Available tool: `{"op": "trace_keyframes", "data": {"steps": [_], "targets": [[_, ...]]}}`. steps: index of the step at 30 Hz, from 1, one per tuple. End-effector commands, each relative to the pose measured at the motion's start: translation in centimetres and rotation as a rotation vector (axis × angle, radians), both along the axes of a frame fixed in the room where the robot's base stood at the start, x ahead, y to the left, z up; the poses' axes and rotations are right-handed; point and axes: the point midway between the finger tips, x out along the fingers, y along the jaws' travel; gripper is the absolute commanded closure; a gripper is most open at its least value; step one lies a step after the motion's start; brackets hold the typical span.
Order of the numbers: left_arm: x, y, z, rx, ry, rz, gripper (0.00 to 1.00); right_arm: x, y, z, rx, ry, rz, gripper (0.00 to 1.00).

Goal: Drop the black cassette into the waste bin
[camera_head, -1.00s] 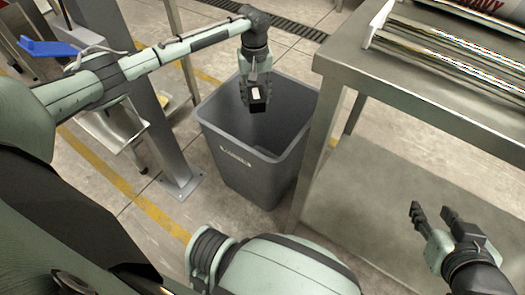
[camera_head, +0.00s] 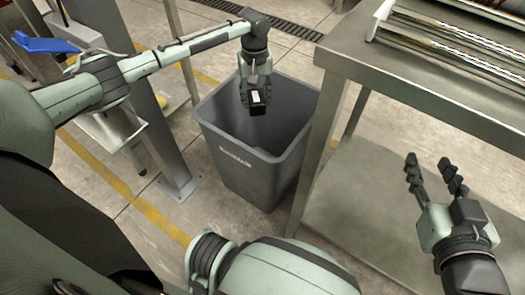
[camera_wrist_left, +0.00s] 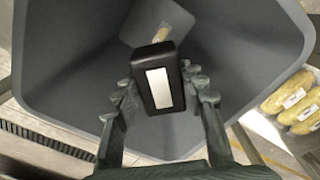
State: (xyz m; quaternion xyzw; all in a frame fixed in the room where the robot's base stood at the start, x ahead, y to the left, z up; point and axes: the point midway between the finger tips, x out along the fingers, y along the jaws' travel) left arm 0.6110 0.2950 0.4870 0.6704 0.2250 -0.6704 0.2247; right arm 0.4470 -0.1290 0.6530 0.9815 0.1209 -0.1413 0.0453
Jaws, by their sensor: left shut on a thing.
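The black cassette (camera_head: 257,104), with a pale label, is between the fingers of my left gripper (camera_head: 256,92). My left gripper is shut on it and holds it above the open mouth of the grey waste bin (camera_head: 236,161). In the left wrist view the cassette (camera_wrist_left: 158,80) sits between the fingertips with the bin's interior (camera_wrist_left: 232,60) behind it. A small tan-and-grey item (camera_wrist_left: 170,25) shows inside the bin. My right gripper (camera_head: 427,168) is open and empty, fingers apart, over the steel table's lower shelf.
A steel table (camera_head: 410,75) stands right of the bin, its leg close to the bin's rim. A grey post (camera_head: 150,110) stands at the left. Yellow packs (camera_wrist_left: 298,100) show at the right of the left wrist view.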

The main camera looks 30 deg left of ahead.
Motion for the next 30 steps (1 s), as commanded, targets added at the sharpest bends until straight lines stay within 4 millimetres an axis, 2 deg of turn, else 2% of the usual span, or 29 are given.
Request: {"op": "trace_keyframes", "data": {"steps": [2,3,9,17,20,23,30], "targets": [[0.0,0.0,0.1,0.000,-0.001,0.000,0.91,0.0,0.0,0.0,0.000,0.000,0.000,0.60],[0.0,0.0,0.1,0.000,-0.001,0.000,0.57,0.0,0.0,0.0,0.000,0.001,0.000,0.60],[0.0,0.0,0.0,0.001,-0.001,0.000,0.35,0.0,0.0,0.0,0.000,0.001,0.000,0.60],[0.0,0.0,0.0,0.000,0.000,0.000,0.35,0.0,0.0,0.0,-0.001,0.002,-0.001,0.60],[0.0,0.0,0.6,0.000,-0.001,0.000,0.35,0.0,0.0,0.0,-0.001,0.002,-0.001,0.60],[0.1,0.0,2.0,0.000,-0.003,-0.001,0.35,0.0,0.0,0.0,-0.001,0.002,-0.001,0.60],[0.1,0.0,7.1,-0.001,-0.004,0.000,0.35,0.0,0.0,0.0,-0.001,0.002,-0.001,0.60]]}}
